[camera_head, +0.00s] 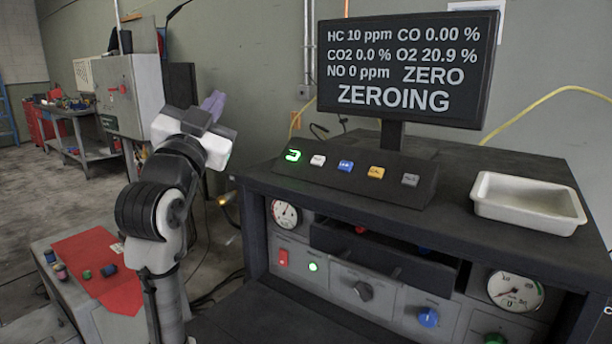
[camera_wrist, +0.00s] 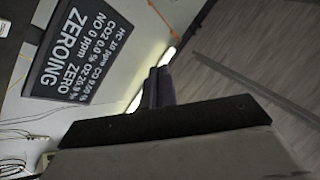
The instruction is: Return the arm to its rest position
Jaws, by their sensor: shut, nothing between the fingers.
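My arm stands raised at the left of the head view, in front of the wall. My gripper (camera_head: 213,104) is at its top, with purple-grey fingers pointing up and away. The fingers are together and hold nothing. In the wrist view my gripper (camera_wrist: 158,87) shows its two dark fingers side by side, pointing toward the upper wall and ceiling. The gripper is left of the monitor (camera_head: 408,70) and above the level of the bench top, apart from both. The monitor (camera_wrist: 77,50) also shows in the wrist view, turned sideways, reading ZEROING.
The analyser bench (camera_head: 460,180) carries a button panel (camera_head: 355,175) with a lit green button, and a white tray (camera_head: 528,203) at right. An open drawer (camera_head: 380,258) is below. A grey cabinet (camera_head: 131,95) and a red mat (camera_head: 100,268) with small parts are at left.

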